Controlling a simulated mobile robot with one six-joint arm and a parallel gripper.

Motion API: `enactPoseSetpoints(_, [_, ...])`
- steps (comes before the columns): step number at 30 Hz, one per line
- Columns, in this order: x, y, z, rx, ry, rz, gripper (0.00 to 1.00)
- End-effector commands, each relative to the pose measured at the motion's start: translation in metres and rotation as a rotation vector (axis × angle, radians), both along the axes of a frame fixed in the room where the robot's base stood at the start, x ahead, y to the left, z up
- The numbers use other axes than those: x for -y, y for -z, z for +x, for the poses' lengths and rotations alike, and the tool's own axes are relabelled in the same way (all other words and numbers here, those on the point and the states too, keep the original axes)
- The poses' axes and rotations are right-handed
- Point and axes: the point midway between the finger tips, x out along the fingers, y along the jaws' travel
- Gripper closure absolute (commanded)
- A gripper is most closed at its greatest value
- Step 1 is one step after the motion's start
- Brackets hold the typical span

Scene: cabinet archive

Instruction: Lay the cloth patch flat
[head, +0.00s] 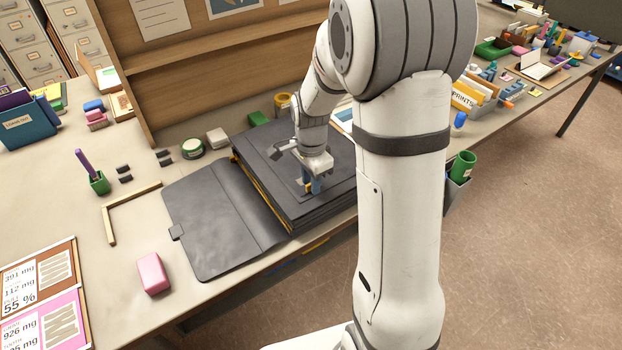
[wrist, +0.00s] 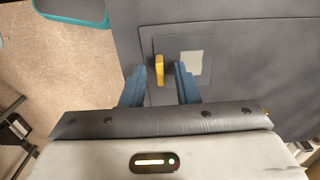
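My gripper (wrist: 160,76) points down over the black page of an open album (head: 220,225). Its blue fingers are apart; in the head view the gripper (head: 312,186) is low over the page. A narrow yellow piece (wrist: 159,70) stands between the fingertips with a gap on each side. Just right of it is a small pale square (wrist: 191,64), seemingly the cloth patch, on a dark grey square (wrist: 205,42). I cannot tell whether the yellow piece is part of the patch. In the head view the fingers mostly hide this spot.
The album's cover lies open to the left. A pink block (head: 153,273), a wooden angle piece (head: 110,222) and a green pen cup (head: 97,182) stand on the table. A wooden board rises at the back.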

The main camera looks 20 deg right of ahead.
Motion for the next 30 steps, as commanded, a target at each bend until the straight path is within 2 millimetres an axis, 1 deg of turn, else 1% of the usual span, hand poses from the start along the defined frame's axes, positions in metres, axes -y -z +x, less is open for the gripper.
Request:
enactPoseSetpoints(8, [0.000, -0.002, 0.000, 0.000, 0.000, 0.000, 0.72])
enactPoseSetpoints(30, [0.000, -0.053, 0.000, 0.000, 0.000, 0.000, 0.72])
